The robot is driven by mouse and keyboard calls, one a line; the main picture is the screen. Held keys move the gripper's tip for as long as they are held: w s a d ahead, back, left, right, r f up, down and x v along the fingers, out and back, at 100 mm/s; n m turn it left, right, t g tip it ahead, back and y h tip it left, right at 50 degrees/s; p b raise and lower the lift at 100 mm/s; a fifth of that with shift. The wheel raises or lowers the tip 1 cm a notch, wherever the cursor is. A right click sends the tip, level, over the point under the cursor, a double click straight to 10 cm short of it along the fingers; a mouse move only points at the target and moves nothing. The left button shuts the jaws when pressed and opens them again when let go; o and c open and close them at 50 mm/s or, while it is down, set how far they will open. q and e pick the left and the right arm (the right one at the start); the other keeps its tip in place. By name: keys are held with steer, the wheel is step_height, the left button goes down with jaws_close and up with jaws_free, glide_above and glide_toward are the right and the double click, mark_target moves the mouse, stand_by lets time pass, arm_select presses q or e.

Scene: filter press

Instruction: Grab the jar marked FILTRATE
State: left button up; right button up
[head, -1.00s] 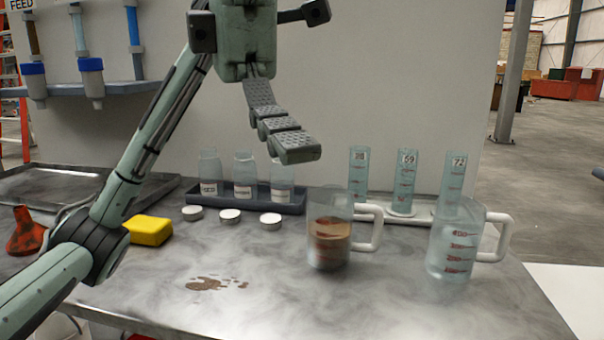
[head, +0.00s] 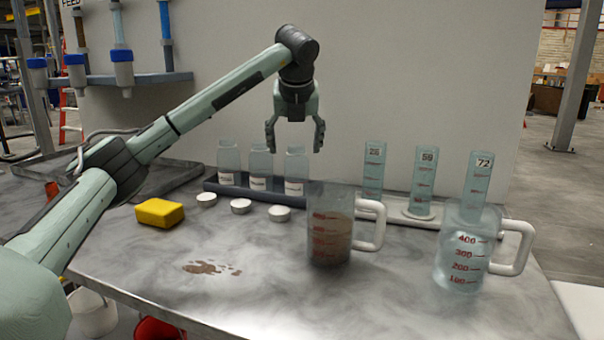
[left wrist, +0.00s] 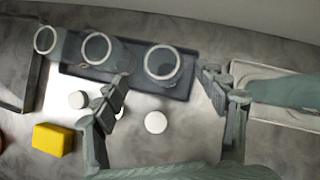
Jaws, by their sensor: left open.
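Three clear jars with white labels stand open in a dark rack (head: 240,190): the left jar (head: 228,158), the middle jar (head: 261,165) and the right jar (head: 296,168). The label words are too small to read, so I cannot tell which is FILTRATE. My left gripper (head: 295,146) is open and empty, pointing down above the right jar. In the left wrist view the right jar's round mouth (left wrist: 162,62) lies between the open fingers (left wrist: 164,80), apart from both. The other two mouths are left of it. My right gripper is not in view.
Three white lids (head: 240,206) lie before the rack. A jug of brown liquid (head: 330,235) stands close at the front right, with a clear jug (head: 462,255) beyond. Several graduated cylinders (head: 423,180) stand behind. A yellow sponge (head: 159,212) and brown spill (head: 208,267) lie left.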

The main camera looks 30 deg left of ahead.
mark_target(296, 167)
arm_select(q)
steer(key=x, duration=0.4)
steer(key=d+x, duration=0.1)
steer(key=x, duration=0.2)
steer(key=shift+s+a+f+p, duration=0.1)
steer(key=shift+s+f+p, duration=0.05)
steer(key=shift+f+p, duration=0.25)
steer(key=shift+r, duration=0.1)
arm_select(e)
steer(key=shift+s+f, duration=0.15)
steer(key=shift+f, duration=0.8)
arm_select(q)
steer(key=shift+c, duration=0.5)
steer(key=c, duration=1.1)
